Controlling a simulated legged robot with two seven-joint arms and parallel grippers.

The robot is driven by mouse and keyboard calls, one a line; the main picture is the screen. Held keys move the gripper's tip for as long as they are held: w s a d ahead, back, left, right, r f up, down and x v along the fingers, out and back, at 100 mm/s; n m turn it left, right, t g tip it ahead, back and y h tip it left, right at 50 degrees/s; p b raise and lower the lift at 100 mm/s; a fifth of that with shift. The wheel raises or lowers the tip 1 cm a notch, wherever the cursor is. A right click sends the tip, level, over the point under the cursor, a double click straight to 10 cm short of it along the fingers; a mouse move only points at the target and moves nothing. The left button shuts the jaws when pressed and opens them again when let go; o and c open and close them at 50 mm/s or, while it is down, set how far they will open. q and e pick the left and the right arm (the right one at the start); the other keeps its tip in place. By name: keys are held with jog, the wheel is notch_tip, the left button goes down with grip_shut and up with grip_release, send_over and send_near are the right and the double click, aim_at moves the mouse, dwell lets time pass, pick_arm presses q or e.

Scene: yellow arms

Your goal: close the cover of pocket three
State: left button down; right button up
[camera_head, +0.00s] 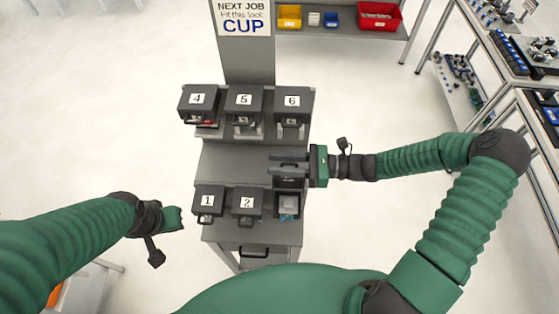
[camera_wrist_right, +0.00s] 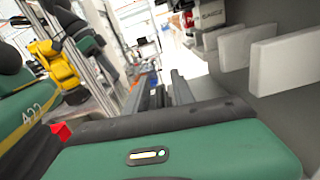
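Pocket three (camera_head: 288,208) is at the right end of the front row of the grey rack, uncovered, with a small light-blue and grey item inside. Its dark cover (camera_head: 290,184) appears raised at the back of the pocket, partly hidden by my right gripper. My right gripper (camera_head: 272,163) is over and behind it, fingers pointing left, spread apart with nothing between them. In the right wrist view the fingers (camera_wrist_right: 167,92) are also apart. I cannot tell whether the gripper touches the cover. My left gripper (camera_head: 173,218) is left of pocket one; its fingers do not show clearly.
Covers 1 (camera_head: 207,202) and 2 (camera_head: 247,203) are down beside pocket three. Covers 4 (camera_head: 198,100), 5 (camera_head: 243,101) and 6 (camera_head: 292,102) form the upper row behind. A sign post (camera_head: 244,60) reading CUP stands at the back. A drawer handle (camera_head: 254,252) is below.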

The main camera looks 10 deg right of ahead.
jog(key=shift+w+a, duration=0.15)
jog(key=shift+w, duration=0.05)
jog(key=c, duration=0.6)
jog(key=shift+s, duration=0.1)
grip_shut()
jog(key=shift+r, duration=0.1)
